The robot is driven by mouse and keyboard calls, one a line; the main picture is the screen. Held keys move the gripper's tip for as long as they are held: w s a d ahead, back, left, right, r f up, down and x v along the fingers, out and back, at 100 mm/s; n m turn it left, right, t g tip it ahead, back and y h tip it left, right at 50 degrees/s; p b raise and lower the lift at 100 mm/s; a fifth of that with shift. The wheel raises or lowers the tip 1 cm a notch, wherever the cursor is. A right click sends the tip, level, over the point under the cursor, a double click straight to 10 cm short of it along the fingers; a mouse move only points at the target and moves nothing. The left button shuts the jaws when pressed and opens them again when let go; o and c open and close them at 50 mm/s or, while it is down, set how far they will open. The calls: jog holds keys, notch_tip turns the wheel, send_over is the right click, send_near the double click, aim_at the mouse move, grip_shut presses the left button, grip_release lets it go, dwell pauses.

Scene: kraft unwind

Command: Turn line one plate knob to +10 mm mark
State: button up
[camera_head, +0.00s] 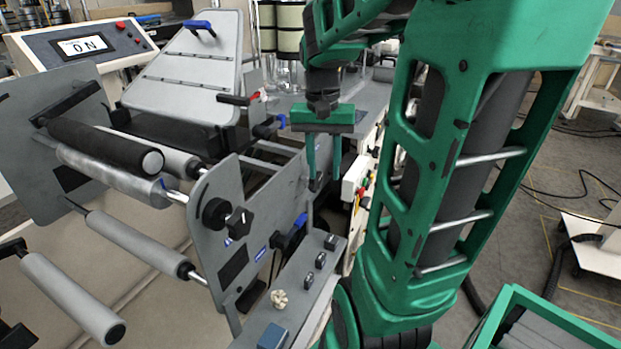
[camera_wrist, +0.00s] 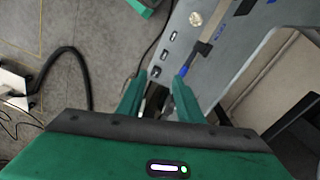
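My gripper (camera_head: 324,182) hangs pointing down above the machine's right side, its two green fingers apart with nothing seen between them. In the wrist view my gripper (camera_wrist: 159,76) also shows a gap between its fingers. A black lobed knob (camera_head: 239,223) sits on the upright grey side plate (camera_head: 215,183), with a round black knob (camera_head: 214,213) just left of it. Both are left of and below my gripper, apart from it. I cannot tell which is the line one plate knob, and no +10 mm mark is readable.
A ledge carries several dark switches (camera_head: 309,280) and a beige lobed knob (camera_head: 279,298), also in the wrist view (camera_wrist: 195,18). A blue-handled lever (camera_head: 290,234) stands beside the plate. Rollers (camera_head: 127,247) fill the left. A console display (camera_head: 82,46) reads 0 N.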

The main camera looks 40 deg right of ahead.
aim_at(315, 182)
jog(key=w+d+m, duration=0.1)
jog(key=w+d, duration=0.1)
jog(key=w, duration=0.1)
jog(key=w+d+m, duration=0.1)
jog(key=w+d, duration=0.1)
jog(key=w, duration=0.1)
jog(key=w+d+m, duration=0.1)
jog(key=w+d, duration=0.1)
jog(key=w, duration=0.1)
jog(key=shift+w+d+f+y, duration=0.1)
jog(key=shift+w+y, duration=0.2)
notch_tip(315, 182, down, 10)
jog(key=shift+f, duration=0.2)
grip_shut()
